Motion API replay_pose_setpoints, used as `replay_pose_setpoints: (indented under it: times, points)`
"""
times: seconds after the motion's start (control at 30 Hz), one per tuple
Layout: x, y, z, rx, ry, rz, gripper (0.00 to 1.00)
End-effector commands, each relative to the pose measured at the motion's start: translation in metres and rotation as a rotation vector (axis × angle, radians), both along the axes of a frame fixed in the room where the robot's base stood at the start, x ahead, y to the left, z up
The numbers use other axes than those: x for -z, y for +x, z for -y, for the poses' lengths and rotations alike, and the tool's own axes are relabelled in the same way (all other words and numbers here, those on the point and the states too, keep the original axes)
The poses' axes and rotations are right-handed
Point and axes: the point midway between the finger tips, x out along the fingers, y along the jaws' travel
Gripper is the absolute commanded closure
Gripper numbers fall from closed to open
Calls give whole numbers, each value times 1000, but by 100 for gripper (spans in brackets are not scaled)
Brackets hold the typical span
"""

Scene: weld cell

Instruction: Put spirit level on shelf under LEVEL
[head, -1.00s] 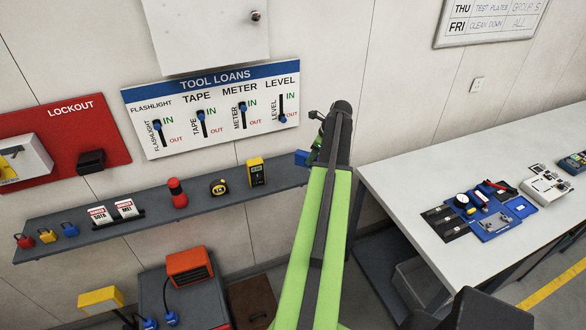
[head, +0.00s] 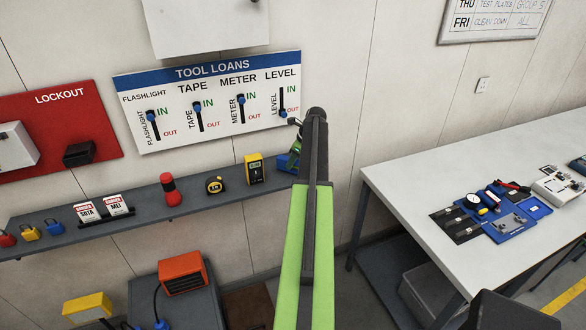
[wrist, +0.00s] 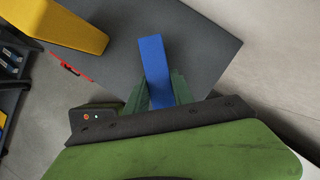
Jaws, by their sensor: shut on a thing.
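The blue spirit level (head: 287,162) shows over the right end of the grey wall shelf (head: 222,192), below the word LEVEL on the tool loans board (head: 215,100). My arm hides part of it in the head view. In the wrist view the spirit level (wrist: 154,62) juts out from between the green fingers of my gripper (wrist: 160,88), which is shut on it. The grey shelf top (wrist: 215,45) lies beneath it. I cannot tell whether the level touches the shelf.
A yellow meter (head: 254,169) stands just left of the level, with a tape measure (head: 214,185) and a red flashlight (head: 171,190) further left. A white workbench (head: 400,190) with tools stands to the right. The LEVEL lever (head: 283,113) has its blue knob down by OUT.

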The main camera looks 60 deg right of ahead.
Motion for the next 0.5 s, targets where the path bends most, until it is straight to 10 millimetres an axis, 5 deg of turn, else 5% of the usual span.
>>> replay_pose_setpoints:
  times: [0.37,0.4,0.5]
  points:
    - [8,-1,0,1,0,0,100]
    - [7,-1,0,1,0,0,67]
    - [7,-1,0,1,0,0,54]
